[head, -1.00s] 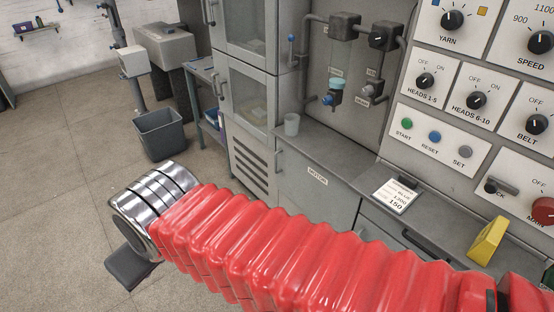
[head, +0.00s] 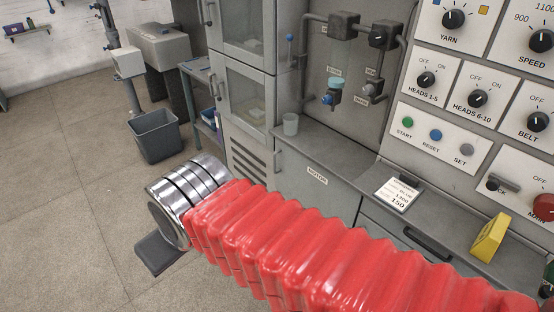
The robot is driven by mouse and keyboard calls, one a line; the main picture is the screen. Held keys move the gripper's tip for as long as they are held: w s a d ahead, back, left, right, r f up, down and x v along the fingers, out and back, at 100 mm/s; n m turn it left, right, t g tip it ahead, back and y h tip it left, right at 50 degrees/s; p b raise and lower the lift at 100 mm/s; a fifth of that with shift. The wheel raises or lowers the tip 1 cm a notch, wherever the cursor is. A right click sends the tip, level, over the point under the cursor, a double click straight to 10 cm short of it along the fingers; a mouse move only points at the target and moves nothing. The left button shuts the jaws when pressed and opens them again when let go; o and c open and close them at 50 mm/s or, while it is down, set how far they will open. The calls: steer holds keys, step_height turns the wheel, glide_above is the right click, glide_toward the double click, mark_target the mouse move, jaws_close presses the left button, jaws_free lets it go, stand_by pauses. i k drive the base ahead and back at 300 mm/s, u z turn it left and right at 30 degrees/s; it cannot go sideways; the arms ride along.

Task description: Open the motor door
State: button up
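The motor door (head: 312,196) is the grey panel labelled MOTOR on the front of the machine, right of centre. It looks shut and flush with the front. A vertical bar handle (head: 278,154) is at its upper left edge. The door's lower part is hidden behind my red-sleeved arm. My arm reaches across the lower picture to a chrome wrist at the left. A dark flat part of my gripper (head: 162,251) shows below the wrist, over the floor. It is apart from the door, to its left. The fingers cannot be made out.
A grey cup (head: 291,124) stands on the ledge above the door. A card (head: 398,193) and a yellow block (head: 489,236) lie farther right. A drawer handle (head: 427,243) sits below the card. A grey bin (head: 156,135) stands on the floor; open floor lies left.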

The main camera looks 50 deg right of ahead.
mark_target(297, 177)
steer(key=u, duration=0.05)
steer(key=i, duration=1)
steer(key=z, duration=0.05)
